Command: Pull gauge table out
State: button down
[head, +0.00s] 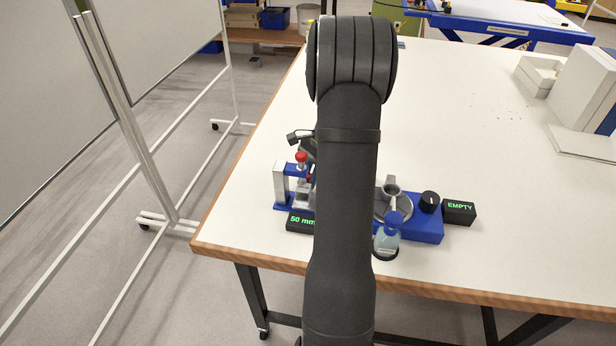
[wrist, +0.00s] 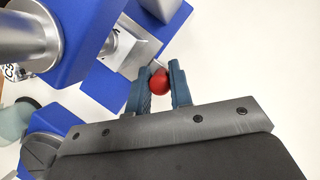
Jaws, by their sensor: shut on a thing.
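The gauge (head: 282,184) stands near the table's front left in the head view, a blue and silver frame with a red knob (head: 301,157) on top. A "50 mm" display (head: 301,222) sits in front of it. In the wrist view my gripper (wrist: 161,76) has its two blue-grey fingers shut on a red ball knob (wrist: 160,83). A silvery metal part (wrist: 122,52) lies just beyond the knob, by the gauge's blue body (wrist: 107,86). My arm hides the gripper and much of the gauge in the head view, so how far out the gauge table stands cannot be told.
Right of my arm stand a blue unit (head: 425,224) with a black dial (head: 430,201), an "EMPTY" display (head: 459,212) and a blue-capped bottle (head: 388,238). White boxes (head: 583,85) stand at the far right. The table top between is mostly clear. The left table edge is close to the gauge.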

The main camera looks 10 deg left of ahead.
jog(key=d, duration=0.6)
jog(key=shift+d, duration=0.2)
jog(key=c, duration=1.3)
grip_release()
jog(key=shift+d, duration=0.1)
jog(key=v, duration=1.7)
jog(key=shift+r, duration=0.25)
jog(key=x, duration=1.7)
jog(key=shift+f, duration=0.25)
jog(key=shift+a, duration=0.25)
